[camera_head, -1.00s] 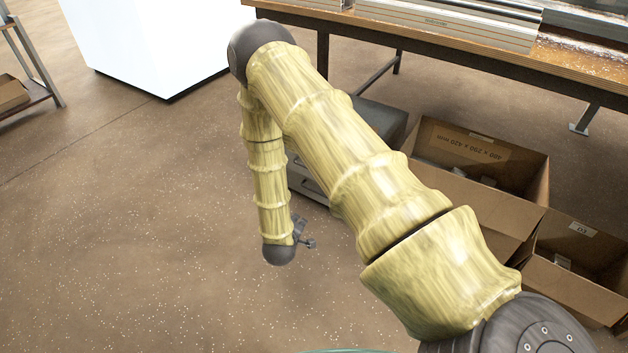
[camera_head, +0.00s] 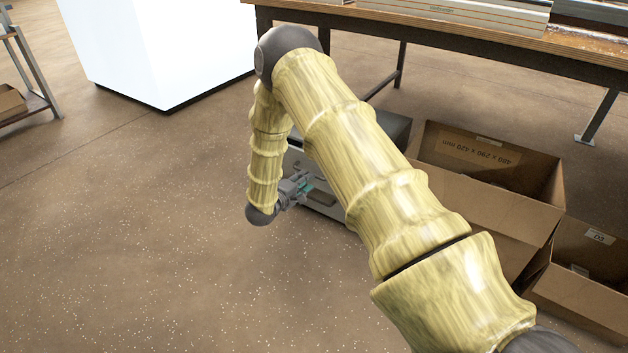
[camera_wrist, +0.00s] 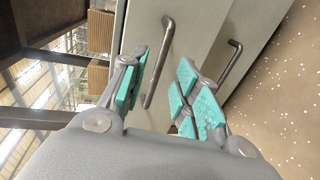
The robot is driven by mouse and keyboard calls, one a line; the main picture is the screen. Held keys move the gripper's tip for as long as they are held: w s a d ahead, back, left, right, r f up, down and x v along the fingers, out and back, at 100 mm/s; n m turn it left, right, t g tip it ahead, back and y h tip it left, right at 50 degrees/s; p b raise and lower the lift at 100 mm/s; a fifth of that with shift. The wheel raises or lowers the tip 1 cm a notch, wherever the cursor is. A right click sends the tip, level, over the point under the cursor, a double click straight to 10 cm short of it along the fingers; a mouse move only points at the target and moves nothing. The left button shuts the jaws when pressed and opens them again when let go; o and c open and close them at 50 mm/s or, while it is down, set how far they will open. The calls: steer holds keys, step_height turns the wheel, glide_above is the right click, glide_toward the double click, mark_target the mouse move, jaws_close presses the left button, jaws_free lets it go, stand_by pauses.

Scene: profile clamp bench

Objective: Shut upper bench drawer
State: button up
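The grey bench drawer unit stands under the workbench, partly hidden by my arm in the head view. In the wrist view, turned sideways, the upper drawer front (camera_wrist: 185,40) is on the left with its dark bar handle (camera_wrist: 161,62). The lower drawer front (camera_wrist: 250,30) is on the right with its own handle (camera_wrist: 232,65). My gripper (camera_head: 303,187) is in front of the drawer fronts. Its teal-padded fingers (camera_wrist: 165,95) are apart, and the upper handle shows in the gap, beyond the fingertips. I cannot tell how far the upper drawer stands out.
The workbench (camera_head: 400,25) spans above, with a leg (camera_head: 598,118) at right. Open cardboard boxes (camera_head: 500,195) (camera_head: 575,290) stand right of the drawer unit. A white block (camera_head: 160,50) stands behind at left, with a shelf rack (camera_head: 35,70) beyond. The floor (camera_head: 120,240) at left is clear.

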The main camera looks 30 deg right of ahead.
steer(key=shift+b+x, duration=1.25)
steer(key=shift+x, duration=1.85)
jaws_close()
